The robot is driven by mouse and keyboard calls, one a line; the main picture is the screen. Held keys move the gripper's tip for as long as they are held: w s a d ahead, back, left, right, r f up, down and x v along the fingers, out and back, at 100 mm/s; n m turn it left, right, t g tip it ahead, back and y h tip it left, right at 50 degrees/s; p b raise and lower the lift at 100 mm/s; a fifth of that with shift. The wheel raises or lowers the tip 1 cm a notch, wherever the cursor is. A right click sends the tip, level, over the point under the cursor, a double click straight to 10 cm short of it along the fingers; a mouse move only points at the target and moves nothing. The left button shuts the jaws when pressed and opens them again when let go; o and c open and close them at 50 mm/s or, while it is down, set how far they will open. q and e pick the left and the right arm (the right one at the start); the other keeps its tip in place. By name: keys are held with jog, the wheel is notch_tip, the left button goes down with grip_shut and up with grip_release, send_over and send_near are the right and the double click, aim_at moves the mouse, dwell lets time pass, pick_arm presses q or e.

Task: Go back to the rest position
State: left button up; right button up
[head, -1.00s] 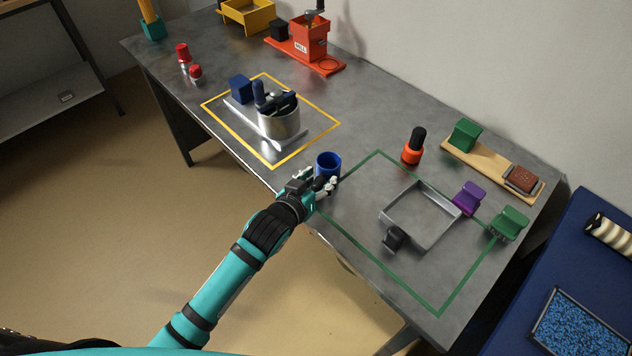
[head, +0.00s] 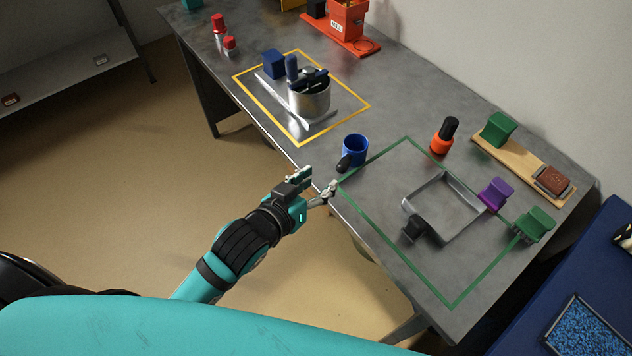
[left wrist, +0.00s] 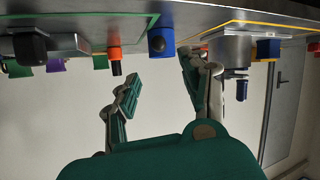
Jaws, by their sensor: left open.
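My left gripper (head: 318,186) is open and empty at the front edge of the grey table (head: 392,265) in the head view. A blue cup (head: 355,150) with a dark handle (head: 344,163) stands upright on the table, just beyond the fingertips and apart from them. In the left wrist view, which is upside down, the open fingers (left wrist: 157,95) have nothing between them. The blue cup (left wrist: 161,42) shows beyond them there. My right gripper is in neither view.
A metal pot (head: 312,102) stands inside the yellow outline. A square metal tray (head: 447,236) lies inside the green outline. An orange bottle with a black top (head: 443,140) and a wooden board (head: 512,162) are further back. A red mill (head: 346,22) stands at the far end.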

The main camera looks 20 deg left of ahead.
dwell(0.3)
pick_arm(q)
jog(key=s+a+f+g+y, duration=0.2)
jog(key=s+a+f+g, duration=0.25)
jog(key=s, duration=0.45)
jog(key=s+a+f+g+y, duration=0.2)
jog(key=s+a+f+g, duration=0.25)
jog(key=s, duration=0.35)
notch_tip(320, 180, down, 27)
jog(key=s+g, duration=0.2)
jog(key=s, duration=0.1)
jog(key=s+a+f, duration=0.2)
jog(key=s+f, duration=0.6)
jog(key=s+a+f+m, duration=0.1)
jog(key=s+f, duration=0.6)
jog(key=s, duration=0.1)
jog(key=shift+a+f+g, duration=0.35)
jog(key=shift+a+g, duration=0.05)
